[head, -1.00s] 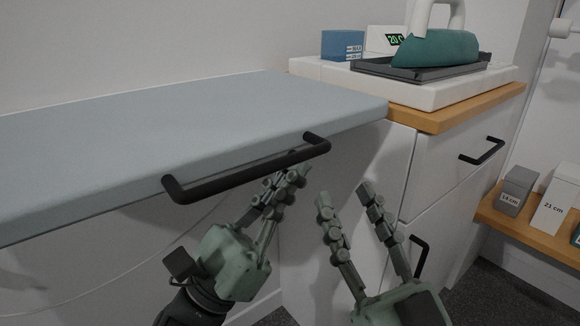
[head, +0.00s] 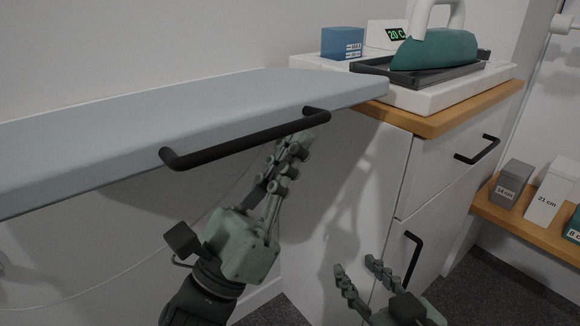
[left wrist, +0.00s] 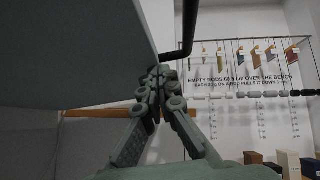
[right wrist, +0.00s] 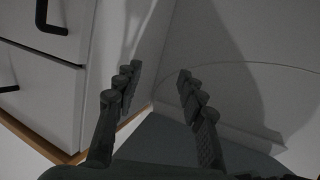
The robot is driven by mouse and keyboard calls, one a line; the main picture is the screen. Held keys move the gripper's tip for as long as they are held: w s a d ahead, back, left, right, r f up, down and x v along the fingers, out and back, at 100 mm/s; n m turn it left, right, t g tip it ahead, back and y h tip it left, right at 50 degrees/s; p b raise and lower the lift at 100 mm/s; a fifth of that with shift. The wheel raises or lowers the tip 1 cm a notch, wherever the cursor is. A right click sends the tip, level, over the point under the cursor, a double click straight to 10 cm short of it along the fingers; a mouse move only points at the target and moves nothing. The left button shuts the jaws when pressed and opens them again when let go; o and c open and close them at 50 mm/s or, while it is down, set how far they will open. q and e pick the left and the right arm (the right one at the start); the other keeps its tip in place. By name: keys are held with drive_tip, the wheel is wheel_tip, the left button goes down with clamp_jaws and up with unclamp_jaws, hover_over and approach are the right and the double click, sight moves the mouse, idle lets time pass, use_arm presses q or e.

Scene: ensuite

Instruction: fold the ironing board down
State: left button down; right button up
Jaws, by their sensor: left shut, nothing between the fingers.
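The grey-blue ironing board (head: 190,110) sticks out from the wall, its front edge slightly raised. A black bar handle (head: 240,140) runs along that front edge. My left gripper (head: 296,148) is shut and empty, with its fingertips just under the right end of the handle; I cannot tell whether they touch the board. In the left wrist view the closed fingertips (left wrist: 160,80) are at the board's lower edge beside the handle (left wrist: 187,30). My right gripper (head: 358,266) is open and empty, low in front of the white cabinet; its spread fingers show in the right wrist view (right wrist: 158,75).
A white cabinet (head: 425,180) with black handles stands right of the board. Its wooden top (head: 450,115) carries a white slab, a tray and a teal iron (head: 437,52). A low wooden shelf (head: 520,220) with boxes is at the right. The space under the board looks mostly clear.

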sight(291, 109)
use_arm(q)
wheel_tip(291, 109, up, 3)
drive_tip(key=shift+r+n+t+y+p, duration=0.1)
drive_tip(key=shift+n+t+y+p, duration=0.7)
drive_tip(key=shift+n+p, duration=0.3)
drive_tip(key=shift+a+r+n+t+y+p, duration=0.1)
drive_tip(key=shift+r+n+t+y+p, duration=0.3)
drive_tip(key=shift+r+n+y+p, duration=0.35)
drive_tip(key=shift+r, duration=0.15)
use_arm(e)
drive_tip(key=s+d+f+m+g+h, duration=0.2)
drive_tip(key=s+d+f+g+h, duration=0.3)
drive_tip(key=s+d+f+g, duration=0.5)
drive_tip(key=s+d+f, duration=0.2)
drive_tip(key=s+d, duration=0.2)
drive_tip(key=shift+s+d+g+h, duration=0.15)
drive_tip(key=shift+d+g+h, duration=0.15)
drive_tip(key=shift+g, duration=0.1)
